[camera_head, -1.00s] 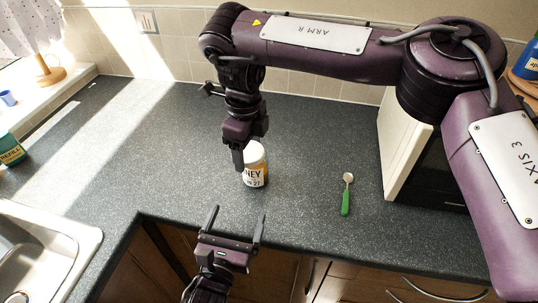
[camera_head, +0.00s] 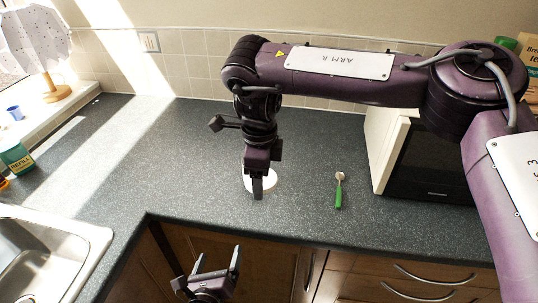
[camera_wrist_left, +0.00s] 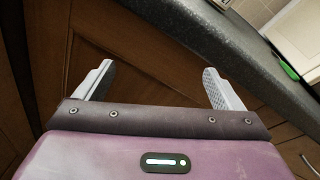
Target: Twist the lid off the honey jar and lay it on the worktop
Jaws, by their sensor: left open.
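In the head view, a white rounded shape (camera_head: 268,182) shows on the grey worktop (camera_head: 200,150), where the honey jar stood. My right gripper covers part of it. No label shows, and I cannot tell whether it is the jar tipped over or just its lid. My right gripper (camera_head: 258,189) points down right in front of it. Its fingers overlap in view, so its opening and any contact are unclear. My left gripper (camera_head: 217,260) is open and empty, low in front of the worktop's front edge; its spread fingers also show in the left wrist view (camera_wrist_left: 158,72).
A green-handled spoon (camera_head: 339,190) lies right of the white shape. A microwave (camera_head: 432,160) stands at the right, and a sink (camera_head: 50,245) is at the left. Cabinet fronts (camera_head: 360,275) are below the worktop edge. The left and middle worktop is clear.

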